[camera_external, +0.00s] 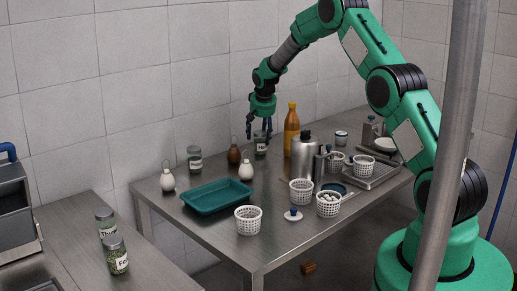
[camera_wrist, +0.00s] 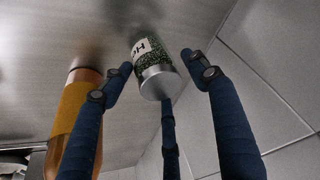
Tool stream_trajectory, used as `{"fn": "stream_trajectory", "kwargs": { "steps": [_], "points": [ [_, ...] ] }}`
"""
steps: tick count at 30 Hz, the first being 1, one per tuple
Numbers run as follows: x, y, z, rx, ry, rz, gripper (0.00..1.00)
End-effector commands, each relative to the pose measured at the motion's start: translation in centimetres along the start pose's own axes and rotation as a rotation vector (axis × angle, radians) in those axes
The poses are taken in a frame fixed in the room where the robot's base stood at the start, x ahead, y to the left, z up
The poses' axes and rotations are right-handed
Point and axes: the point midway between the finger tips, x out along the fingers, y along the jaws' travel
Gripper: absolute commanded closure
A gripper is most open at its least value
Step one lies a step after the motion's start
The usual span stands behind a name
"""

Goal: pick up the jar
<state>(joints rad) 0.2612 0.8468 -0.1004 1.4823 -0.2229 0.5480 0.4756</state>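A jar (camera_external: 261,146) with dark green contents, a white label and a metal lid stands on the steel table near the back wall. It also shows in the wrist view (camera_wrist: 148,62), lid towards me. My gripper (camera_external: 260,126) is right above this jar, pointing down. In the wrist view its blue fingers (camera_wrist: 160,76) are spread open around the lid end, with gaps visible on both sides. Similar jars are a dark one (camera_external: 194,158) at the back left, and two (camera_external: 106,224) (camera_external: 117,260) on the left counter.
An orange bottle (camera_external: 291,130) stands close right of the jar, also in the wrist view (camera_wrist: 72,120). A brown shaker (camera_external: 234,156) and white shaker (camera_external: 246,170) are left of it. A metal canister (camera_external: 302,155), perforated baskets (camera_external: 248,222) and teal tray (camera_external: 214,198) are nearby.

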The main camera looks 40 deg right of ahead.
Motion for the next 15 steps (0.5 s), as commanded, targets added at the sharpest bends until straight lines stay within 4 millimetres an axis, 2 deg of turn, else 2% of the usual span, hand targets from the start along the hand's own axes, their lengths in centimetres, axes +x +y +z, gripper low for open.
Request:
{"fn": "stream_trajectory", "kwargs": {
  "steps": [1, 5, 6, 15],
  "points": [
    [0.00, 0.00, 0.00, 0.000, 0.000, 0.000, 0.56],
    [0.00, 0.00, 0.01, 0.000, 0.000, 0.000, 0.82],
    [0.01, 0.00, 0.01, 0.000, 0.000, 0.000, 0.84],
    [-0.14, -0.01, -0.08, 0.000, 0.001, 0.000, 0.84]
  ]
}}
